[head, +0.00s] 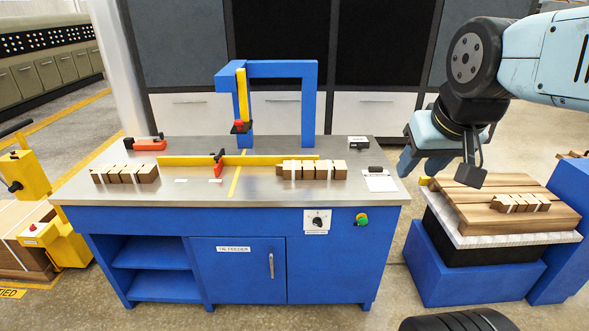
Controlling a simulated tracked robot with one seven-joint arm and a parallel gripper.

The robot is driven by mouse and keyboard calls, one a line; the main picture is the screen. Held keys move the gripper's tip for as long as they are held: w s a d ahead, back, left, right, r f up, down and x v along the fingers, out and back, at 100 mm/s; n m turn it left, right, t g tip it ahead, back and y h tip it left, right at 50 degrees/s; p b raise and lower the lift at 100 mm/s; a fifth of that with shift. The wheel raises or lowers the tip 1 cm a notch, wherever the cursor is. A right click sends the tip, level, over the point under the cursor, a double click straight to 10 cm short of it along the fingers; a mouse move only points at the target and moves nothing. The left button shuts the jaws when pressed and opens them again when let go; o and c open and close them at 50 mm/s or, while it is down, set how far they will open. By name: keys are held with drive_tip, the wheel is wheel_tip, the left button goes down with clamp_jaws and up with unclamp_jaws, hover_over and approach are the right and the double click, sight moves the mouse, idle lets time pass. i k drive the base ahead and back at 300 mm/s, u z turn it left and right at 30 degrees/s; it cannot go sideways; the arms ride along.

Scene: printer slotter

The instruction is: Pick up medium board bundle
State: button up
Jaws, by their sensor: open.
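Three strapped bundles of brown boards with pale bands are in the head view. One bundle (125,173) lies on the left of the metal table top, one (312,169) on its right part by the yellow fence. The third bundle (520,203) lies on the wooden boards of the stand at the right. I cannot tell for certain which is the medium one. My gripper (438,173) is open and empty. It hangs in the air between the table and the right stand, to the upper left of the third bundle.
The blue workbench (150,218) carries a yellow fence (190,160), a blue arch (309,110) and red clamps. The blue stand (470,275) at right bears wooden boards (465,203). A yellow machine (65,236) stands at left. Floor shows between bench and stand.

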sight(293, 171)
drive_tip(key=z, duration=0.45)
drive_tip(key=i, duration=1)
drive_tip(key=u, duration=0.45)
